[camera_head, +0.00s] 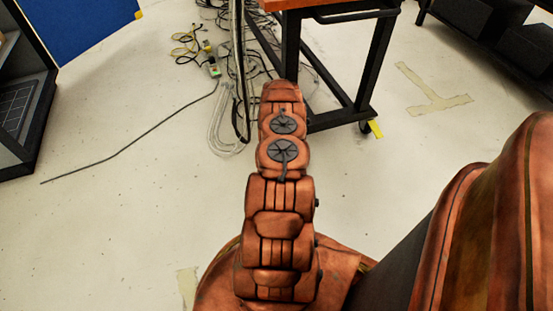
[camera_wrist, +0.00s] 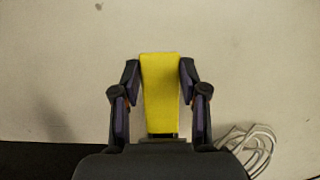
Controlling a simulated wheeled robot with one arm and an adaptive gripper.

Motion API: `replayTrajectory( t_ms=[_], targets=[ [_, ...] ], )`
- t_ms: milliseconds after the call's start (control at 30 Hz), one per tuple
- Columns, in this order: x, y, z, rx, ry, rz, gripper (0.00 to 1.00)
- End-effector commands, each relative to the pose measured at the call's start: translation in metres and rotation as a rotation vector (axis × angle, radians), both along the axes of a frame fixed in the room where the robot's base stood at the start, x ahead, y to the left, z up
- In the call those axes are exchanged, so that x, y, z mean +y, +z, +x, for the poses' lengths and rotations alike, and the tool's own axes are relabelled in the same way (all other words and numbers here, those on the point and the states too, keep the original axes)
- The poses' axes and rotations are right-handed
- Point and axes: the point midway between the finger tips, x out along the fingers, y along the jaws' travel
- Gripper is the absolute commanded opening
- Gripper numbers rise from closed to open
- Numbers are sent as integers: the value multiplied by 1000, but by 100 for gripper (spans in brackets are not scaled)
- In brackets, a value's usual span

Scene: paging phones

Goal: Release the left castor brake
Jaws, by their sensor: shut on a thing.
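In the wrist view, my gripper (camera_wrist: 159,82) is shut on a flat yellow brake tab (camera_wrist: 160,105), with one finger on each side. The tab points away from the wrist over pale floor; its lower end is hidden behind the gripper body. In the head view, my arm runs forward to the near left leg of a dark-framed cart (camera_head: 291,45) and hides my gripper and the left castor. The cart's right castor (camera_head: 364,126) shows with its own yellow tab (camera_head: 376,129) sticking out.
Tangled cables (camera_head: 232,110) lie on the floor left of the cart, and a pale cable (camera_wrist: 250,142) shows at lower right in the wrist view. A dark shelf (camera_head: 28,95) stands at the left. Open floor (camera_head: 130,190) lies left of my arm.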

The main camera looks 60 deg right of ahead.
Motion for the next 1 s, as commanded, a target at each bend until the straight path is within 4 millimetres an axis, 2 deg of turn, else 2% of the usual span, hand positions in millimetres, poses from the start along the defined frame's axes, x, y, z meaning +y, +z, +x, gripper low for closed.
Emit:
replayTrajectory(
  t_ms=[467,500,733,1000],
  targets=[
    [-5,4,-6,17,-15,15,0],
    [-5,4,-6,17,-15,15,44],
    [-6,4,-9,19,-18,16,68],
    [-6,3,-10,20,-19,16,69]
  ],
)
